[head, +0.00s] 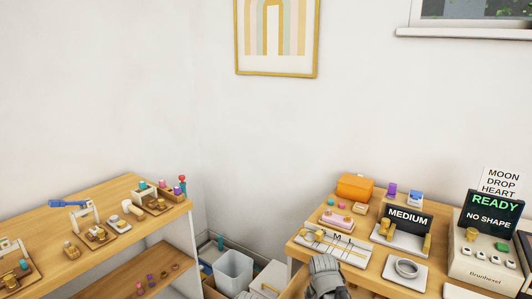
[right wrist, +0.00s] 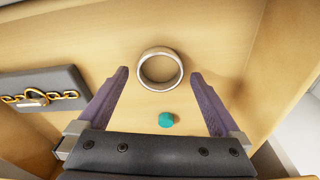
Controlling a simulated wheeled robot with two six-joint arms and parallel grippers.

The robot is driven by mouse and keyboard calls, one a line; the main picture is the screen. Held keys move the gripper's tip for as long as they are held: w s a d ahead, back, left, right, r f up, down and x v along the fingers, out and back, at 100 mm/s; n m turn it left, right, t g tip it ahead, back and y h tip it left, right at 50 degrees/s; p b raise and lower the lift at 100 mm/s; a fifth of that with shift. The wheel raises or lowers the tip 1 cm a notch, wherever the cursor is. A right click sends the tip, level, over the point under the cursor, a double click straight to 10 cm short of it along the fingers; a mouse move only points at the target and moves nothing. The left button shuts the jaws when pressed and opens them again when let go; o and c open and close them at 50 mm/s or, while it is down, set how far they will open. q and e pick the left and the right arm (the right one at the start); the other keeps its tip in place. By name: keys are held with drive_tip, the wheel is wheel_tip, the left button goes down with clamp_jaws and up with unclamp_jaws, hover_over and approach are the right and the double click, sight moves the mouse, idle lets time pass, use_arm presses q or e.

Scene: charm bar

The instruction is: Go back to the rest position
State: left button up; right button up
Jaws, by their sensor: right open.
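My right gripper (right wrist: 160,74) is open, its two purple-grey fingers apart. In the right wrist view, a silver ring (right wrist: 160,88) shows between and beyond the fingertips, and a small teal piece (right wrist: 166,120) lies nearer; neither is gripped. Both are on a wooden surface. In the head view, the grey top of an arm of mine (head: 325,272) shows at the bottom, by the front left of the right-hand table (head: 372,284); its fingers are hidden. My left gripper is not in view.
A dark pad with a gold chain (right wrist: 42,92) lies left in the wrist view. The right-hand table holds a MEDIUM sign (head: 408,217), a READY display (head: 494,212) and a white tray with a ring (head: 407,275). A wooden shelf (head: 130,187) stands left, a white bin (head: 233,268) between.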

wheel_tip(320, 180, up, 12)
drive_tip(key=s+p, duration=0.1)
drive_tip(key=p, duration=1)
drive_tip(key=f+b, duration=0.9)
drive_tip(key=w+f+b, duration=0.1)
drive_tip(key=f+b, duration=0.3)
drive_tip(key=shift+f, duration=0.35)
wheel_tip(320, 180, up, 12)
drive_tip(key=p, duration=1.1)
